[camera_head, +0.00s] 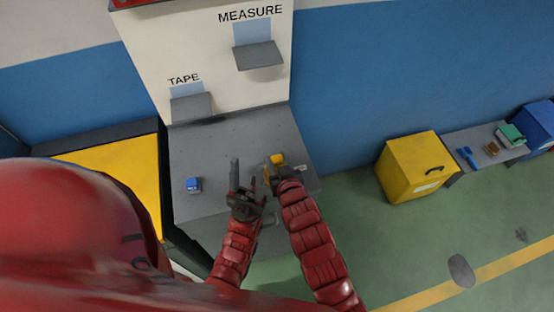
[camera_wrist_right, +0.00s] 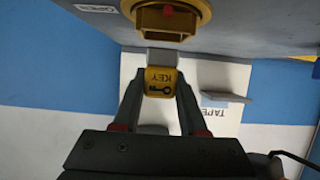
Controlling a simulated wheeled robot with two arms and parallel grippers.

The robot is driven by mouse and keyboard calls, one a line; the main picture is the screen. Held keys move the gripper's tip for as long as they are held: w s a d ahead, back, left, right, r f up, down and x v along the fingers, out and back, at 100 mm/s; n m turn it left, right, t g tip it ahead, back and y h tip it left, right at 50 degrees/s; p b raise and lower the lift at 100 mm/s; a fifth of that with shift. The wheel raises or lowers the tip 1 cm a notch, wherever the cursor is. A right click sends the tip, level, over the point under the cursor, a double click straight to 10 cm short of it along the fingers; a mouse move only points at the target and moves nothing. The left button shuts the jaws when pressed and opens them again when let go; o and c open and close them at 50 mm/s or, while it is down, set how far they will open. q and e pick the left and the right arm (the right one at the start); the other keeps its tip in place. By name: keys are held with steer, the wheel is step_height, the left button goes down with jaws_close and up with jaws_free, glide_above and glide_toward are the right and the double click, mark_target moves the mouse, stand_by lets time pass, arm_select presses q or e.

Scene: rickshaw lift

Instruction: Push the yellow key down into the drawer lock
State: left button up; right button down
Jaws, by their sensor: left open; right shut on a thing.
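The yellow key (camera_wrist_right: 160,82), marked KEY, is gripped between the fingers of my right gripper (camera_wrist_right: 161,90) in the wrist view. Its grey end points at the drawer lock (camera_wrist_right: 184,30), a round yellow ring with a red centre. A small gap shows between them in the picture. In the head view the yellow key (camera_head: 277,158) is at the tip of my right gripper (camera_head: 279,169), over the grey worktop (camera_head: 220,150). My left gripper (camera_head: 244,180) is open and empty, just left of the right one.
A blue item (camera_head: 193,185) lies on the worktop's left. Grey shelves labelled TAPE (camera_head: 190,107) and MEASURE (camera_head: 258,56) stick out from the back panel. A yellow box (camera_head: 410,170) stands on the floor to the right, beside a low grey bench (camera_head: 480,148) with several small objects.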

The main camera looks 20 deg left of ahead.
steer(key=shift+f+b, duration=0.45)
stand_by(0.5)
steer(key=shift+f, duration=0.35)
steer(key=shift+f+b, duration=0.3)
steer(key=shift+b, duration=0.2)
steer(key=shift+f+b, duration=0.35)
steer(key=shift+b, duration=0.3)
stand_by(0.6)
